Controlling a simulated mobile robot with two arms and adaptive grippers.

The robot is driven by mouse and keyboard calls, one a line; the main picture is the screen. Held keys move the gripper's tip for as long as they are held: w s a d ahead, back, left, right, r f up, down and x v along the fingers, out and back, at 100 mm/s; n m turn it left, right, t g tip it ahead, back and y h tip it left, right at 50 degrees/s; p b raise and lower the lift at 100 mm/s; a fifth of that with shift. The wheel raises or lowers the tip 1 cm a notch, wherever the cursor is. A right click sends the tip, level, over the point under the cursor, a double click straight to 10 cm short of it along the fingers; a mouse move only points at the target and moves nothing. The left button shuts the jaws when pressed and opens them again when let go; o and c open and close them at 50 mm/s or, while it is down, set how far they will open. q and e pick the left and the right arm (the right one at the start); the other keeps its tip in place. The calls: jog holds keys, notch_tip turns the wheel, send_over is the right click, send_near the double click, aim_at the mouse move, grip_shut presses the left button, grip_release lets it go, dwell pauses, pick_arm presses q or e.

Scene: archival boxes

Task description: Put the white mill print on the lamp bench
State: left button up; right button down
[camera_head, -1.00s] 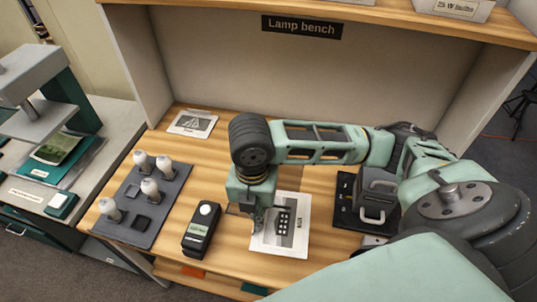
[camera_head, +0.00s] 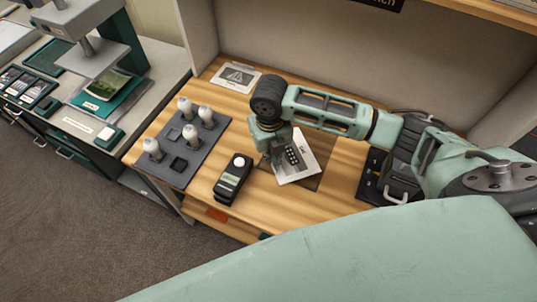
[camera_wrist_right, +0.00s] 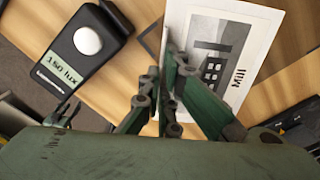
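The white mill print (camera_head: 303,167), a white sheet with a dark building picture, is over the wooden lamp bench (camera_head: 325,198). It sits askew over a darker rectangle on the bench. My right gripper (camera_head: 277,160) reaches down at the print's left edge. In the right wrist view, the fingers (camera_wrist_right: 163,82) are close together with the edge of the print (camera_wrist_right: 247,38) between them, so they look shut on it. How high the print is above the wood is hard to tell. My left gripper is not in view.
A black lux meter (camera_head: 232,180) stands left of the print. A grey tray (camera_head: 180,168) with several white bulbs is further left. Another white print (camera_head: 236,77) lies at the back left. A dark case (camera_head: 403,180) is at right. A side counter (camera_head: 120,125) stands at far left.

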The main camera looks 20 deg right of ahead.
aim_at(267, 166)
jog(key=shift+w+f, duration=0.7)
jog(key=shift+w, duration=0.3)
notch_tip(267, 166, down, 3)
jog(key=shift+f+p, duration=0.1)
jog(key=shift+p, duration=0.55)
jog(key=shift+f, duration=0.35)
jog(key=shift+f, duration=0.1)
jog(key=c, duration=2)
grip_release()
